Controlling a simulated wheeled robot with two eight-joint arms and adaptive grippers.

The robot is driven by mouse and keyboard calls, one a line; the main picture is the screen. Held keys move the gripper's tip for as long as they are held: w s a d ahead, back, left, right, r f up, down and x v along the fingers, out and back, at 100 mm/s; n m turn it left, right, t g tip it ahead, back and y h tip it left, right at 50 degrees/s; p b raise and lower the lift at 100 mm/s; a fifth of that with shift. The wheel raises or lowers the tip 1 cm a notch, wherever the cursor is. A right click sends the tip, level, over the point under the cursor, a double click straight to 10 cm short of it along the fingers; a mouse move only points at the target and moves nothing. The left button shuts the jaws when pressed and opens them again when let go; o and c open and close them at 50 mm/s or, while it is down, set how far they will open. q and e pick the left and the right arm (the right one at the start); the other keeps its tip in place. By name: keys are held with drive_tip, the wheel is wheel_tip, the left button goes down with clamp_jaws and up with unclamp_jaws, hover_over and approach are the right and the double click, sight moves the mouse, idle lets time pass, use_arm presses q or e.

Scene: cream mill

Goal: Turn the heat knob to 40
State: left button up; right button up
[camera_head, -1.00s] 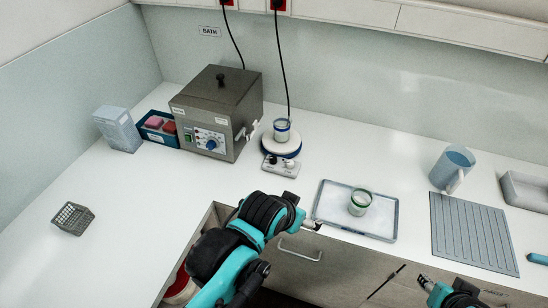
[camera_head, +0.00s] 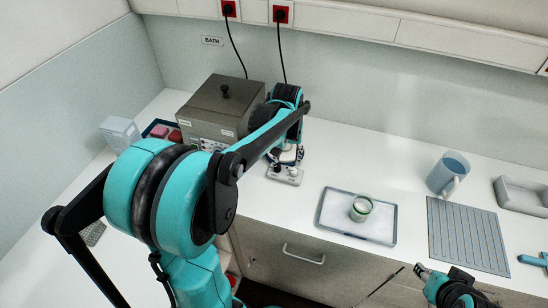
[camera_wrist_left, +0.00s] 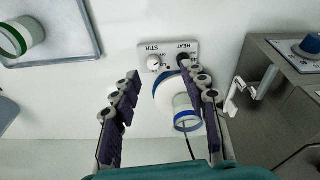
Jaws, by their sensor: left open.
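The heat knob (camera_wrist_left: 183,60) is a small dark knob under the HEAT label on the hot plate's white control panel (camera_wrist_left: 168,50). The right finger of my left gripper (camera_wrist_left: 160,74) partly hides it in the left wrist view. The pale STIR knob (camera_wrist_left: 153,63) shows beside it. My left gripper, also in the head view (camera_head: 287,157), is open above the hot plate, its fingers either side of it and holding nothing. The panel (camera_head: 285,174) shows just in front of it. I cannot read the knob's setting. My right gripper (camera_head: 424,271) is at the lower right, too small to judge.
A jar with a blue band (camera_wrist_left: 186,115) stands on the hot plate. The metal bath (camera_head: 222,104) stands close at its left. A tray (camera_head: 378,230) with a green-banded jar (camera_head: 361,207) lies to the right. A blue jug (camera_head: 448,173) stands farther right.

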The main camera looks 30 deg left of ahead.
use_arm(q)
drive_tip(key=n+g+p, duration=0.1)
approach(277, 166)
drive_tip(key=shift+w+d+f, duration=0.15)
drive_tip(key=shift+d+f, duration=0.05)
drive_tip(key=shift+f, duration=0.05)
drive_tip(key=shift+a+f+g, duration=0.25)
drive_tip(key=shift+g, duration=0.05)
wheel_tip(277, 166, down, 8)
drive_tip(key=shift+r+b, duration=0.1)
drive_tip(key=shift+b, duration=0.65)
use_arm(e)
drive_tip(key=shift+a, duration=0.5)
use_arm(q)
drive_tip(key=shift+c, duration=0.3)
clamp_jaws()
